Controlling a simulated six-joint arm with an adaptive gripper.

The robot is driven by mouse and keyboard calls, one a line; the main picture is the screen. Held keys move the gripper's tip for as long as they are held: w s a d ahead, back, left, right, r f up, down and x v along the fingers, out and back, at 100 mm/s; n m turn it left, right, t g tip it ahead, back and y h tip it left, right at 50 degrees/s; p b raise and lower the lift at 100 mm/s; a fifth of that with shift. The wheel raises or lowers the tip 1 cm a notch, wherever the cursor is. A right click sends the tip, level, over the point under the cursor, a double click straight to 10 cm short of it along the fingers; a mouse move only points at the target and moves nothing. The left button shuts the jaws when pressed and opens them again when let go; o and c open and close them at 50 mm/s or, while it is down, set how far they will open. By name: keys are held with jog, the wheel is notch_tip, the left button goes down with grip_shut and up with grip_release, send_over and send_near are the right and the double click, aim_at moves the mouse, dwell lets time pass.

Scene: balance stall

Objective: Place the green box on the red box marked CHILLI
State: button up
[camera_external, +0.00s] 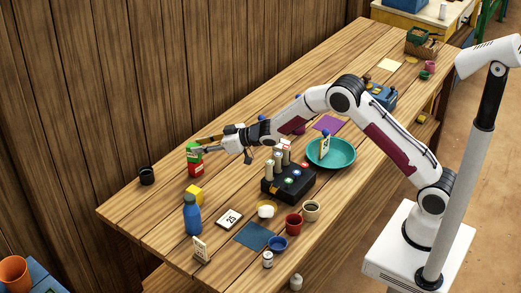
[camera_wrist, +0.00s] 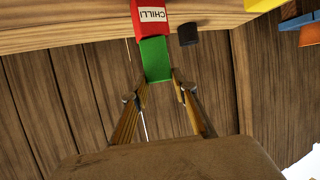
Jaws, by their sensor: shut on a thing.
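The green box (camera_external: 193,151) stands directly above the red box (camera_external: 195,168) near the table's wall-side edge. In the wrist view the green box (camera_wrist: 155,58) meets the red box marked CHILLI (camera_wrist: 150,18) with no clear gap; I cannot tell whether its full weight rests there. My gripper (camera_external: 201,145) reaches in from the right at the green box's height. In the wrist view the fingers of my gripper (camera_wrist: 158,80) are on either side of the green box's near end, shut on it. The fingertips partly hide its edges.
A black cup (camera_external: 146,175) stands left of the boxes; a yellow cube (camera_external: 195,194) and a blue bottle (camera_external: 192,215) stand in front. A black block with bottles (camera_external: 288,184) and a teal dish (camera_external: 331,153) lie to the right. The wooden wall (camera_external: 120,90) is close behind.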

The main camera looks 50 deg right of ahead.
jog(key=shift+f, duration=0.15)
jog(key=o, duration=1.1)
jog(key=shift+r, duration=0.2)
jog(key=shift+s+d+r, duration=0.25)
jog(key=shift+s+r, duration=0.45)
jog(key=shift+r, duration=0.8)
jog(key=shift+s+d+r, duration=0.3)
jog(key=shift+s+r, duration=0.45)
jog(key=shift+r, duration=0.7)
jog(key=shift+s+d+r, duration=0.25)
jog(key=shift+s+r, duration=0.45)
jog(key=shift+r, duration=0.8)
